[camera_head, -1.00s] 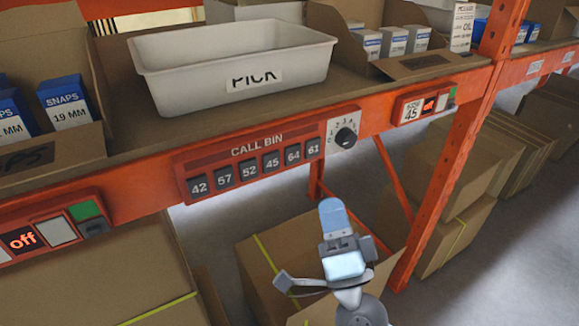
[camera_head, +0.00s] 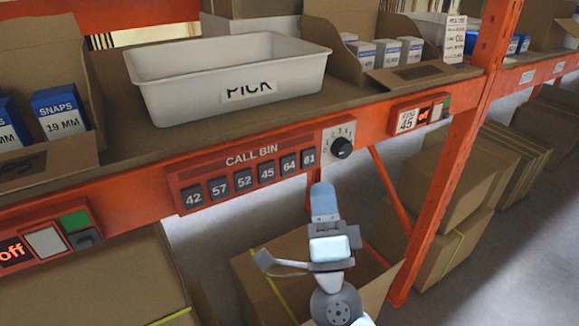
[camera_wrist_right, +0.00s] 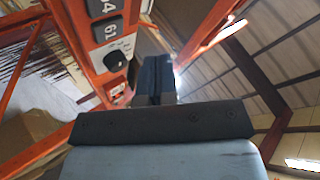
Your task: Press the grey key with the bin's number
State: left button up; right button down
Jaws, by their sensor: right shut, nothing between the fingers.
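The call panel (camera_head: 247,168) on the orange shelf beam carries a row of dark grey keys reading 42, 57, 52, 45, 64 and 61. The 45 key (camera_head: 267,173) is fourth from the left. A small unit (camera_head: 420,115) to the right, on the same beam, shows a label with 45. My right gripper (camera_head: 323,190) is shut and empty, just below and right of the 61 key (camera_head: 309,158), apart from the keys as far as I can tell. In the right wrist view its shut fingers (camera_wrist_right: 155,80) point up beside the panel, with the 61 key (camera_wrist_right: 107,30) to their left. My left gripper is out of view.
A rotary dial (camera_head: 342,148) sits right of the keys. A white PICK tray (camera_head: 165,95) stands on the shelf above. Another unit (camera_head: 45,240) with an off display is at left. An orange upright (camera_head: 455,170) and open cartons stand right and below.

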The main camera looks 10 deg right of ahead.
aim_at(289, 165)
jog(key=w, duration=0.1)
jog(key=w+a, duration=0.1)
jog(key=w, duration=0.1)
jog(key=w+a, duration=0.1)
jog(key=w, duration=0.1)
jog(key=shift+s, duration=0.1)
dwell(0.6)
dwell(0.7)
dwell(0.7)
jog(key=shift+w+a, duration=0.15)
jog(key=shift+w, duration=0.3)
